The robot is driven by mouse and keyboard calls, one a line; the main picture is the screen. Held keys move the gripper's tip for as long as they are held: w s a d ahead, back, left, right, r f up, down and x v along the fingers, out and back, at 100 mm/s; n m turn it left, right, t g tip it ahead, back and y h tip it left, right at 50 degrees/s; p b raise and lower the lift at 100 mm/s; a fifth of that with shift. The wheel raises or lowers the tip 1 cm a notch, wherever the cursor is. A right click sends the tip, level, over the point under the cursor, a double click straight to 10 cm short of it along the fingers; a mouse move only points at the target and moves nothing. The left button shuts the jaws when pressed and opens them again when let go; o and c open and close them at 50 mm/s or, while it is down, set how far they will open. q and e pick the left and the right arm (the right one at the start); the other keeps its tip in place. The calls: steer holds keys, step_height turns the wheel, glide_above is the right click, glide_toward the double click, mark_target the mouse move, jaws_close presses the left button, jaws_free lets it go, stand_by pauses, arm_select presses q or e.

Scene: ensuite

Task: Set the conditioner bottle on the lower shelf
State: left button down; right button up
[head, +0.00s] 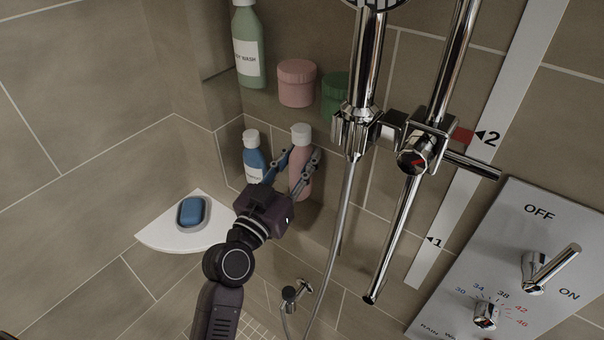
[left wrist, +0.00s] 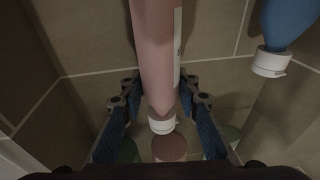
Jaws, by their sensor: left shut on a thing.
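The pink bottle with a white cap (head: 301,141), which I take for the conditioner, stands upright in the lower part of the wall recess in the head view. My left gripper (head: 297,158) is shut on it, one finger on each side. In the left wrist view the pink bottle (left wrist: 156,45) runs between the fingers, cap toward the bottom of the picture, with only the edge of its label showing. I cannot tell whether its base touches the lower shelf. My right gripper is not in view.
A blue bottle (head: 253,158) stands just left of the pink one. Above are a green body wash bottle (head: 248,55), a pink jar (head: 297,83) and a green jar (head: 335,93). The shower hose (head: 343,215) hangs close at right.

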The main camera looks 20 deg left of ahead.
mark_target(294, 180)
arm_select(q)
steer(key=shift+w+f+b, duration=0.1)
steer(key=shift+f+b, duration=0.2)
steer(key=shift+f, duration=0.55)
steer(key=shift+s+a+f, duration=0.1)
steer(key=shift+s+f, duration=0.1)
steer(key=shift+f, duration=0.7)
step_height(294, 180, down, 3)
steer(key=shift+r+b, duration=0.1)
steer(key=shift+b, duration=0.4)
steer(key=shift+w+f, duration=0.3)
steer(key=shift+s+f, duration=0.1)
steer(key=c, duration=1.5)
jaws_free()
steer(key=shift+f, duration=0.1)
steer(key=shift+o, duration=0.2)
